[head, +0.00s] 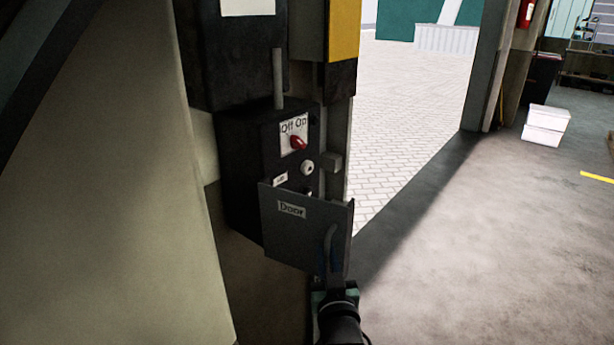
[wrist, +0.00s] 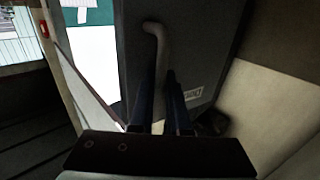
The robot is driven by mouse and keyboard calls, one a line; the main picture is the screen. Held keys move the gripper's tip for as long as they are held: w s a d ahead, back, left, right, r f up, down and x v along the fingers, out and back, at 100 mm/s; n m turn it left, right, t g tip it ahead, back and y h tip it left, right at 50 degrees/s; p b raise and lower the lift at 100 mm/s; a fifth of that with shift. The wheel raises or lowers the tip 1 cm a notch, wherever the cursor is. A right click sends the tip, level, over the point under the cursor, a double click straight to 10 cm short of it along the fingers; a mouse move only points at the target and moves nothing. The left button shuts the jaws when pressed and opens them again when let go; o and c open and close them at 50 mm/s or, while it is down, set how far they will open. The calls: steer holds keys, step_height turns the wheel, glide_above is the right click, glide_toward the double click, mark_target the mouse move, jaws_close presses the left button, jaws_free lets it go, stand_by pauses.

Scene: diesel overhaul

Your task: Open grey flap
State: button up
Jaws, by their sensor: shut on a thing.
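The grey flap (head: 290,228), labelled "Door", is at the lower front of a black control box (head: 250,160) in the head view. It stands out at an angle from the box, with a button partly visible behind its top edge. Its bent grey handle (head: 331,240) is near its right side. My gripper (head: 332,262) comes from below and is shut on this handle. In the wrist view the handle (wrist: 157,45) runs down between the two dark fingers (wrist: 163,85), and the flap (wrist: 205,50) fills the area behind them. The flap's hinge is not clearly visible.
Above the flap are a red Off/On switch (head: 298,143) and a pale knob (head: 307,167). A large beige surface (head: 130,200) closes off the left. Open floor (head: 480,260) lies to the right, with white boxes (head: 546,125) farther back.

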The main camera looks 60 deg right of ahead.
steer(key=shift+w+a+b, duration=0.35)
steer(key=shift+w+a, duration=0.15)
steer(key=shift+a+m+g+b, duration=0.3)
steer(key=shift+a+g, duration=0.05)
steer(key=shift+g, duration=0.05)
steer(key=b, duration=0.2)
steer(key=a+h+b, duration=0.1)
steer(key=b, duration=0.2)
steer(key=shift+w+a+m+g, duration=0.3)
steer(key=shift+w+g, duration=0.1)
steer(key=o, duration=1.6)
steer(key=shift+s+d, duration=0.15)
steer(key=shift+f+b, duration=0.1)
steer(key=shift+b, duration=0.2)
